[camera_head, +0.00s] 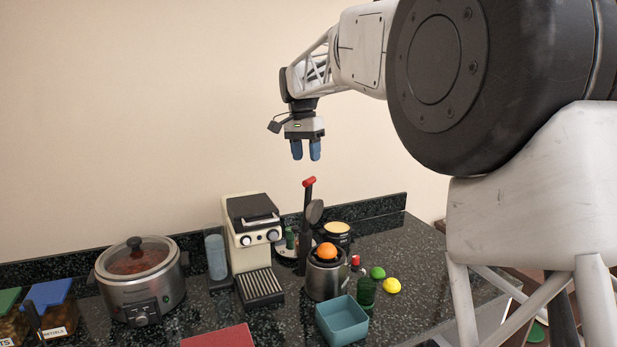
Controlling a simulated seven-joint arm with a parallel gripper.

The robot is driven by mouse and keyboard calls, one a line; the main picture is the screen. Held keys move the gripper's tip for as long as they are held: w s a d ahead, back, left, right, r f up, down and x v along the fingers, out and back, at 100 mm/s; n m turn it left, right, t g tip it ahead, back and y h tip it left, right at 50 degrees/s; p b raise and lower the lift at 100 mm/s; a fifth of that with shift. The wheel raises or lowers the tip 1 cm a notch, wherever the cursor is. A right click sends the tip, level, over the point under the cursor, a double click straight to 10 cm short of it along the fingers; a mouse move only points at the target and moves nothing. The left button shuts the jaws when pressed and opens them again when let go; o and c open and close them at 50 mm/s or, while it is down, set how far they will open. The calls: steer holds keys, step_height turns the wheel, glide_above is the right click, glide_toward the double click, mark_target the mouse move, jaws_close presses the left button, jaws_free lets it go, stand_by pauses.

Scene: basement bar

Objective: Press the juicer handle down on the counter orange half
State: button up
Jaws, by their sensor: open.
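The juicer (325,282) stands on the dark speckled counter, with a grey cylindrical body. An orange half (327,251) sits on top of it. The black juicer handle (308,198) stands raised, nearly upright, behind and left of the orange, with a red grip (309,182) at its top. A dark round press disc (315,212) hangs beside the handle, above the orange. My gripper (305,152) points down with two blue fingertips, open and empty. It appears above the red grip in the picture, with a gap between them; the depth between them is hard to tell.
A cream coffee machine (248,232) stands left of the juicer, a steel slow cooker (140,281) farther left. A teal square bowl (342,321), green bottle (366,292), lime (378,273) and lemon (392,286) lie close by. The counter's right side is mostly clear.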

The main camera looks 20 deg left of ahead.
steer(key=shift+s+d+f, duration=0.1)
steer(key=shift+d+f, duration=0.1)
steer(key=shift+f, duration=1.45)
steer(key=shift+d+f, duration=0.15)
steer(key=shift+f, duration=1.45)
steer(key=shift+c, duration=0.4)
jaws_close()
